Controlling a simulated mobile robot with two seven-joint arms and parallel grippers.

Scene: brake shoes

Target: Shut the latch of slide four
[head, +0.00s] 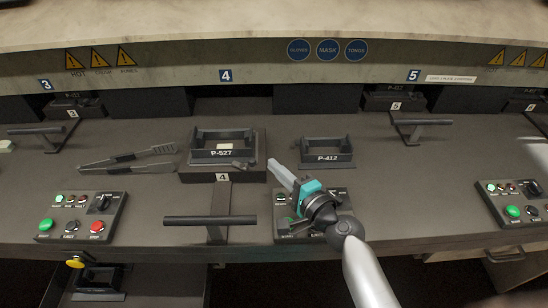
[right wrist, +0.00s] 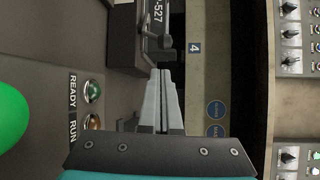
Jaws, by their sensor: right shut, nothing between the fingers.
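Slide four (head: 196,176) is pulled out at the middle of the bench, with a "4" label on its front and a T-shaped pull handle (head: 210,221). A dark holder marked P-527 (head: 222,147) sits on it, also at the top of the right wrist view (right wrist: 143,35). A small dark lever with a rounded end (right wrist: 164,45), seemingly the latch, shows beside the holder; its position is unclear. My right gripper (head: 271,163) is shut and empty just right of slide four; its fingertips (right wrist: 164,72) appear just short of the lever. My left gripper is out of view.
A holder marked P-412 (head: 327,152) stands right of the gripper. Tongs (head: 130,158) lie left of slide four. A button panel (head: 313,214) lies under my right arm, another (head: 82,215) at left. Handles of slides three (head: 36,130) and five (head: 423,122) stick out.

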